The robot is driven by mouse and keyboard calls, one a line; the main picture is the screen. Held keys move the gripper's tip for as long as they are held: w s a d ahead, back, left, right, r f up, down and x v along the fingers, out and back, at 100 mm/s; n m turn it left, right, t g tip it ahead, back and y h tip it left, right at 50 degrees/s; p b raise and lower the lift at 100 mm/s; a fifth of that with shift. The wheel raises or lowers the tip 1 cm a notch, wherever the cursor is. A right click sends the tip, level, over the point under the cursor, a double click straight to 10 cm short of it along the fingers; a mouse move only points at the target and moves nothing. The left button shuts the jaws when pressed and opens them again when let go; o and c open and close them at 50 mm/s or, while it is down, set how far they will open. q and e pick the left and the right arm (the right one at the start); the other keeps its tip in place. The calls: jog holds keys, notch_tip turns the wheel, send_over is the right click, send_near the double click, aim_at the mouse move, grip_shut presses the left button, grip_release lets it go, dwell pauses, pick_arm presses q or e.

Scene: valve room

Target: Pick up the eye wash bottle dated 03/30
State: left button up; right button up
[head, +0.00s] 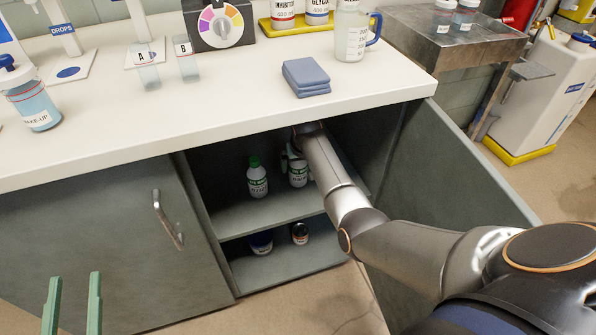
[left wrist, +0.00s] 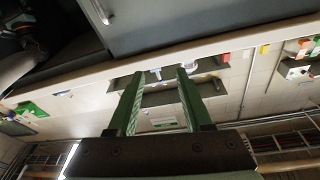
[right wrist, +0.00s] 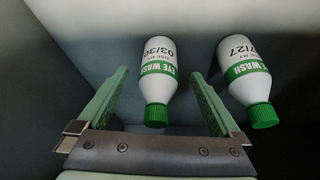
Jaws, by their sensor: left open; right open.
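The eye wash bottle dated 03/30 (right wrist: 158,70) is white with a green band and green cap. In the right wrist view it appears upside down between the fingers of my open right gripper (right wrist: 158,74), with no finger visibly closed on it. In the head view this bottle (head: 298,176) stands on the cabinet's upper shelf, partly hidden by my right arm and gripper. A second eye wash bottle (right wrist: 240,72), its date partly cut and ending in 7/27, stands beside it; it is the left one (head: 257,182) in the head view. My left gripper (head: 75,276) is open and empty, outside the cabinet.
The open cabinet door (head: 450,160) is at the right; a closed door (head: 110,235) is at the left. The lower shelf (head: 275,268) holds two dark containers. The countertop (head: 200,100) above carries cloths (head: 306,77), a jug (head: 351,35) and other items.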

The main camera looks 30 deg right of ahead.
aim_at(299, 169)
jog(key=shift+w+d, duration=0.25)
jog(key=shift+w, duration=0.2)
jog(key=shift+f+b, duration=0.2)
jog(key=shift+b, duration=0.1)
jog(key=shift+b+x, duration=0.9)
jog(key=shift+x, duration=0.3)
jog(key=shift+w+d+f+b, duration=0.1)
jog(key=shift+w+f+b, duration=0.15)
jog(key=shift+f+b, duration=0.4)
jog(key=shift+w+f, duration=0.15)
jog(key=shift+f, duration=0.15)
pick_arm(q)
jog(key=s+r+m+t+h, duration=0.1)
jog(key=s+r+m+h, duration=0.2)
jog(key=r, duration=0.3)
jog(key=s+d+r+m+t+h, duration=0.1)
jog(key=s+r+m+t+h, duration=0.1)
jog(key=r+h, duration=0.4)
jog(key=shift+s+d+m, duration=0.3)
jog(key=shift+s+m, duration=0.6)
jog(key=shift+s, duration=0.1)
pick_arm(e)
jog(key=shift+w+d, duration=0.1)
grip_shut()
